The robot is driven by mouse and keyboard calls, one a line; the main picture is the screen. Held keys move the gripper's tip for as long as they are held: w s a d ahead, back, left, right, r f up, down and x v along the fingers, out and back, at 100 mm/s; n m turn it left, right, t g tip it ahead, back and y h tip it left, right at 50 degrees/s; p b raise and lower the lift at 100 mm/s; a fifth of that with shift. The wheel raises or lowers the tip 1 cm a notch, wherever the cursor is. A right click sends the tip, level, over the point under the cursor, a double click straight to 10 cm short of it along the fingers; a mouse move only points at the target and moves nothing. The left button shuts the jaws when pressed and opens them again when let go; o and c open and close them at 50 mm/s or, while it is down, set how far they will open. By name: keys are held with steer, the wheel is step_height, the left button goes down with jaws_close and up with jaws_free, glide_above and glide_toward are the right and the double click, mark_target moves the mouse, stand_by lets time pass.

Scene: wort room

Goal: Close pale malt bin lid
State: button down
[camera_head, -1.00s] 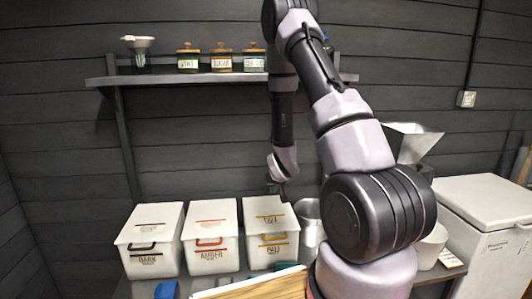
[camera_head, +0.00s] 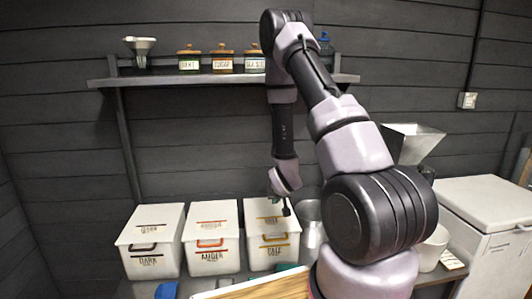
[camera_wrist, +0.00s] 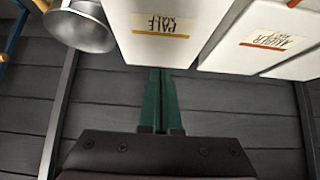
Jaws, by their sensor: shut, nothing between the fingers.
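The pale malt bin (camera_head: 262,260) is the right one of three white bins, with a yellow handle and a label reading PALE. Its lid (camera_head: 262,210) looks flat on top, level with the neighbouring lids. The wrist view also shows the lid (camera_wrist: 155,50) with its label and yellow stripe. My gripper (camera_wrist: 160,72) has green fingers, shut together and empty, with tips close to the lid's back edge. I cannot tell whether they touch it. In the head view my gripper (camera_head: 286,208) hangs over the back right part of the pale bin.
The amber bin (camera_head: 211,258) and dark bin (camera_head: 152,262) stand to the left. A metal pot (camera_wrist: 85,28) is close beside the pale bin. A shelf (camera_head: 190,79) with jars hangs above. A white chest (camera_head: 490,210) stands at right.

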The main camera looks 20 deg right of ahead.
step_height(320, 180, up, 6)
steer(key=shift+r, duration=0.2)
stand_by(0.5)
steer(key=s+a+r+m+y, duration=0.1)
steer(key=s+a+r, duration=0.15)
steer(key=r, duration=0.85)
steer(key=s+a+r+m, duration=0.1)
steer(key=s+r, duration=0.3)
steer(key=r, duration=0.7)
steer(key=s+a+r+y, duration=0.1)
steer(key=s+a+r, duration=0.1)
steer(key=s+r, duration=0.4)
steer(key=s+a+r+g+y, duration=0.1)
steer(key=s+r, duration=0.5)
steer(key=s, duration=0.7)
steer(key=shift+s+a+r+y, duration=0.2)
steer(key=shift+a+r+y, duration=0.15)
steer(key=shift+a, duration=0.4)
